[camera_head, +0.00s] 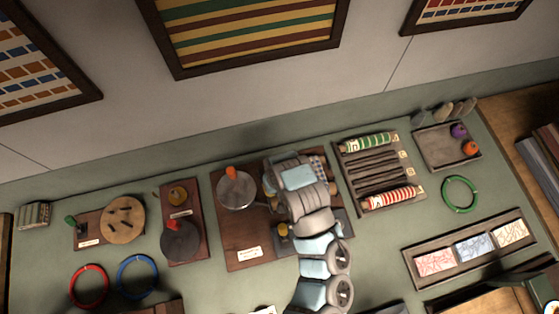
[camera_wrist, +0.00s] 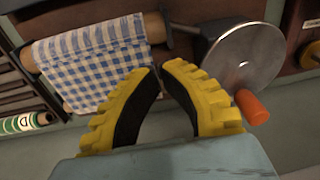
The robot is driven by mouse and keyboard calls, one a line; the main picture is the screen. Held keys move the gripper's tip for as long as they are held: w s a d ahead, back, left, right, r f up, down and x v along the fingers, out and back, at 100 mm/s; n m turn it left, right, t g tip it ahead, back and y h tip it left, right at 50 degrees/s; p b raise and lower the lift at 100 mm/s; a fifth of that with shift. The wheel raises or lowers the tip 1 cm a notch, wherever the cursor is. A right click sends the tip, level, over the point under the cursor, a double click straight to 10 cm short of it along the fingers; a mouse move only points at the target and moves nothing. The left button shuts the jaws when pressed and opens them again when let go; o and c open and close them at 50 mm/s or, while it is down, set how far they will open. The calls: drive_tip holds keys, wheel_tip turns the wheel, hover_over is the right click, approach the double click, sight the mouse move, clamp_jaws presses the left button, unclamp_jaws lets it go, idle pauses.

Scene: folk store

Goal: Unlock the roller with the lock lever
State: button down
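The roller (camera_wrist: 155,28) is a wooden cylinder wrapped in blue-and-white checked cloth (camera_wrist: 92,55) in the wrist view; only a cloth corner shows beside my arm in the head view (camera_head: 318,167). A grey metal disc (camera_wrist: 240,58) with an orange handle (camera_wrist: 252,106) sits at its end; the disc also shows in the head view (camera_head: 236,194). My gripper (camera_wrist: 164,70) has ribbed yellow fingers with black pads, tips slightly apart and nothing between them. It hangs over the roller area. A small yellow part (camera_head: 283,230) shows beside my arm; I cannot tell whether it is the lock lever.
A rack with green and red striped rolls (camera_head: 381,172) stands right of my arm. A board with a dark disc (camera_head: 180,241) lies to the left. A grey tray (camera_head: 436,165) with purple and orange balls and a green ring (camera_head: 460,209) are farther right.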

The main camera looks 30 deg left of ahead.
sight(284, 234)
drive_tip(key=shift+n+g+h, duration=0.4)
drive_tip(key=shift+h, duration=0.4)
drive_tip(key=shift+s+d+f, duration=0.35)
drive_tip(key=shift+s+f, duration=0.25)
drive_tip(key=shift+f, duration=0.95)
drive_tip(key=shift+s+d+f, duration=0.4)
drive_tip(key=shift+s+f, duration=0.2)
drive_tip(key=shift+f, duration=0.95)
drive_tip(key=shift+s+d+f, duration=0.35)
drive_tip(key=shift+s+f, duration=0.25)
drive_tip(key=shift+f, duration=0.95)
drive_tip(key=shift+d, duration=0.2)
drive_tip(key=shift+s+d+r+p, duration=0.35)
drive_tip(key=shift+s+d+p, duration=0.15)
drive_tip(key=shift+d, duration=0.2)
drive_tip(key=shift+s+d+r+p, duration=0.35)
drive_tip(key=shift+s+d+p, duration=0.15)
drive_tip(key=shift+d, duration=0.15)
